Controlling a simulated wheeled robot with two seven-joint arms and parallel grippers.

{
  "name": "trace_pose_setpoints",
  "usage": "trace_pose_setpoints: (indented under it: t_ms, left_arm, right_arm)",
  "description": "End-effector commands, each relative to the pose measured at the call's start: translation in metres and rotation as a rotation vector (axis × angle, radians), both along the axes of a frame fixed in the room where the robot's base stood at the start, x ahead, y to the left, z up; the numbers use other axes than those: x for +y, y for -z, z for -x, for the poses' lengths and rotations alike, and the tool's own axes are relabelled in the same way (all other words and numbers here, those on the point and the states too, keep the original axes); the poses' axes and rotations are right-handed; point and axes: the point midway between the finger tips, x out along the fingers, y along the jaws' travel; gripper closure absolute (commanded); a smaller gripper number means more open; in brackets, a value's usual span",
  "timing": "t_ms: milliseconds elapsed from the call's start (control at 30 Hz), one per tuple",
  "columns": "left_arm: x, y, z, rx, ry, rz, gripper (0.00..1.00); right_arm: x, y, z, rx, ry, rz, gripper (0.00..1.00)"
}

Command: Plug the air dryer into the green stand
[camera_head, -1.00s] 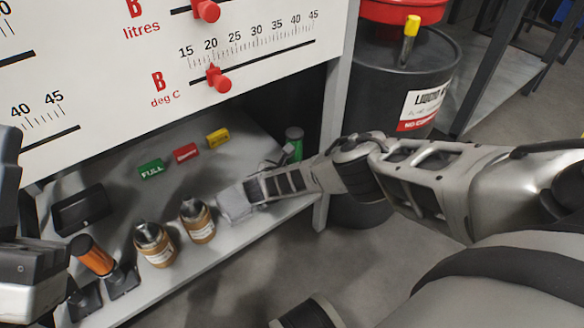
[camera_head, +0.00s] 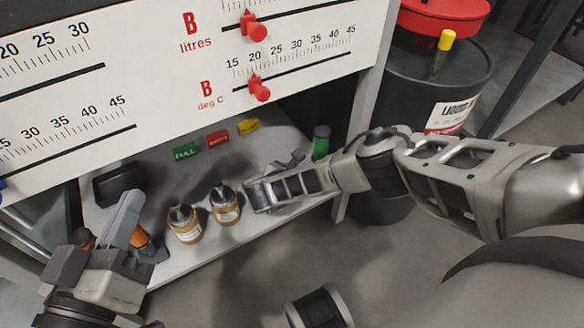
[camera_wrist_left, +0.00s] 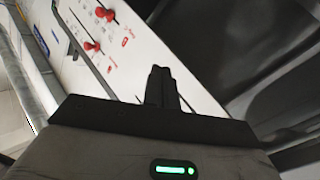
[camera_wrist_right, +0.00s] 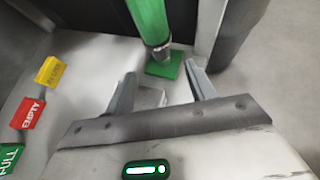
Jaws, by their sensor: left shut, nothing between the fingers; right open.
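A green cylinder (camera_head: 320,142), which looks like the air dryer, stands upright at the right end of the grey shelf. In the right wrist view the green cylinder (camera_wrist_right: 150,20) has a metal lower end over the green square stand (camera_wrist_right: 168,67). I cannot tell whether that end is seated in it. My right gripper (camera_wrist_right: 160,85) is open and empty, its fingers pointing toward the stand. In the head view my right gripper (camera_head: 290,160) is just left of the cylinder. My left gripper (camera_head: 128,212) is shut and empty, in front of the shelf's left part.
Two brown jars (camera_head: 225,205) stand mid-shelf. Green, red and yellow tags (camera_head: 217,140) lie behind. An orange cylinder (camera_head: 140,237) is partly hidden by my left gripper. The white gauge panel (camera_head: 150,70) overhangs the shelf. A black drum (camera_head: 430,95) stands right.

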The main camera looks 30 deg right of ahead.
Motion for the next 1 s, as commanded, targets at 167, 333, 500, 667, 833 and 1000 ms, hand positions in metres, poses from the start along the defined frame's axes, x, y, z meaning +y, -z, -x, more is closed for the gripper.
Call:
trace_pose_setpoints:
  t_ms: [167,333,500,667,833,1000]
  left_arm:
    - [-0.002,0.013,0.010,0.146,0.012,-0.005,1.00]
    - [0.000,0.018,0.010,0.152,0.004,-0.051,1.00]
    - [0.000,0.020,0.010,0.152,0.000,-0.067,1.00]
    - [0.000,0.020,0.010,0.151,0.000,-0.069,1.00]
    - [0.000,0.020,0.010,0.150,-0.001,-0.069,1.00]
    - [0.000,0.020,0.010,0.150,0.000,-0.068,1.00]
  right_arm:
    - [0.028,-0.024,0.017,0.001,-0.002,-0.002,0.45]
    - [0.043,-0.032,0.026,0.000,-0.001,-0.001,0.45]
    - [0.047,-0.034,0.029,0.000,0.000,0.000,0.45]
    - [0.047,-0.034,0.029,-0.001,0.000,0.001,0.45]
    - [0.047,-0.034,0.028,0.000,0.000,0.000,0.45]
    - [0.048,-0.034,0.028,0.000,0.000,-0.002,0.45]
